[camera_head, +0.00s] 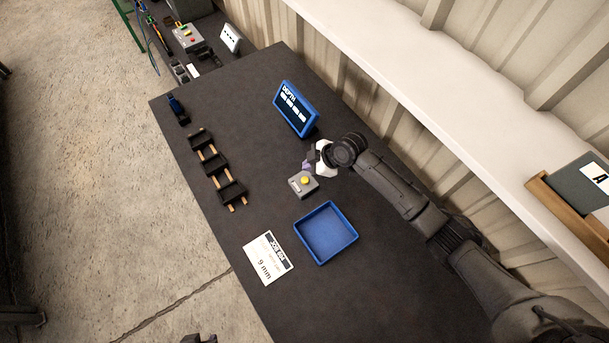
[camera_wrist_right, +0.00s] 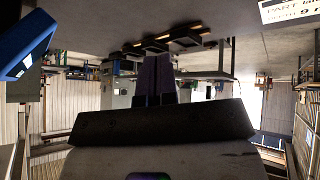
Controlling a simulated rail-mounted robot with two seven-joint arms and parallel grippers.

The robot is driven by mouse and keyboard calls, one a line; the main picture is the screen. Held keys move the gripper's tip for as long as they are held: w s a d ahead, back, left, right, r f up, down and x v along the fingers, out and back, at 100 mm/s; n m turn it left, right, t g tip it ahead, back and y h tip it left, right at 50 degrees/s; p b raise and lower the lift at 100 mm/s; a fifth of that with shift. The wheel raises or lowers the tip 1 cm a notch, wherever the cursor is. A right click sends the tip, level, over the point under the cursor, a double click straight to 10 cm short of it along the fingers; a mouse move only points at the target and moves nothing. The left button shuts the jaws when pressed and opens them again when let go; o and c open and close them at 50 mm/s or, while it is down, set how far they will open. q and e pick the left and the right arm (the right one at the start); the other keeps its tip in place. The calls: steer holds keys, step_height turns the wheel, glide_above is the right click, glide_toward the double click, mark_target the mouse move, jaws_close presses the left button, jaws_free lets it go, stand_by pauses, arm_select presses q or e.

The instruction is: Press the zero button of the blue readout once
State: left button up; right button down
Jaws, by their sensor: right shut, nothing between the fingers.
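The blue readout (camera_head: 296,108) stands tilted on the dark table, with the word DEPTH and a row of light marks on its dark face. Part of it shows at the left edge of the right wrist view (camera_wrist_right: 22,45). A small grey box (camera_head: 303,187) with a yellow button (camera_head: 304,180) sits below it in the head view. My right gripper (camera_head: 308,165), with purple fingers, is just above this box in the picture, empty and shut. Its fingers (camera_wrist_right: 155,75) lie together in the wrist view. I cannot tell whether they touch the box. My left gripper is not clearly seen.
A blue tray (camera_head: 355,238) and a white job card (camera_head: 268,258) lie near the box. Black holders on wooden strips (camera_head: 217,170) and a small dark-blue item (camera_head: 178,110) are at the left. A pale ledge (camera_head: 430,85) runs along the wall. Table between holders and readout is clear.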

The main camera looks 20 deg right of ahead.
steer(key=shift+w+a+r+n+t+y, duration=0.15)
steer(key=shift+w+a+r+n+y, duration=0.05)
steer(key=shift+n, duration=0.75)
steer(key=shift+w+a+r+n+t+y, duration=0.15)
steer(key=shift+n+t+y, duration=0.05)
steer(key=shift+n, duration=0.7)
steer(key=shift+w+a+r+n+t+y, duration=0.15)
steer(key=shift+w+a+r+n+y, duration=0.05)
steer(key=shift+n, duration=0.75)
steer(key=shift+f, duration=0.1)
steer(key=b, duration=0.6)
glide_above(305, 181)
step_height(305, 181, down, 7)
steer(key=shift+f, duration=0.2)
steer(key=shift+f+b, duration=0.35)
steer(key=shift+f, duration=0.25)
